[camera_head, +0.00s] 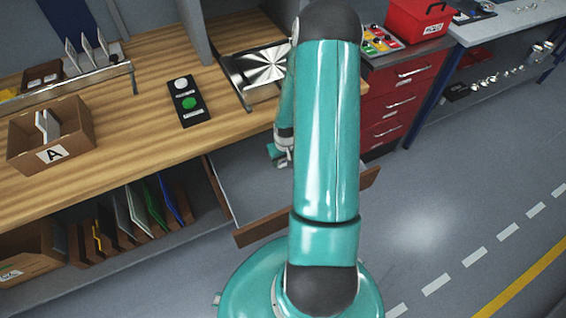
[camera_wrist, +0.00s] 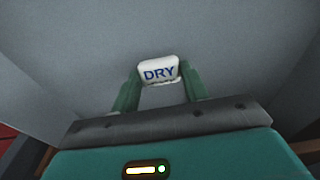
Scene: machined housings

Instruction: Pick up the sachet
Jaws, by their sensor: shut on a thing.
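The sachet (camera_wrist: 158,70) is a small white packet with "DRY" in blue letters, seen in the wrist view between the two green fingertips. My gripper (camera_wrist: 160,82) is shut on it, with one finger at each side. In the head view my gripper (camera_head: 280,157) shows small beside my arm, over the open drawer (camera_head: 240,185) under the workbench. The sachet cannot be made out in the head view. A grey surface lies behind it in the wrist view; I cannot tell how far the sachet is above it.
The drawer's wooden front (camera_head: 262,229) and side walls surround the gripper. The wooden workbench (camera_head: 130,130) overhangs at the upper left, with a cardboard box marked A (camera_head: 50,135) and a button panel (camera_head: 187,101). A red drawer cabinet (camera_head: 402,98) stands right of my arm.

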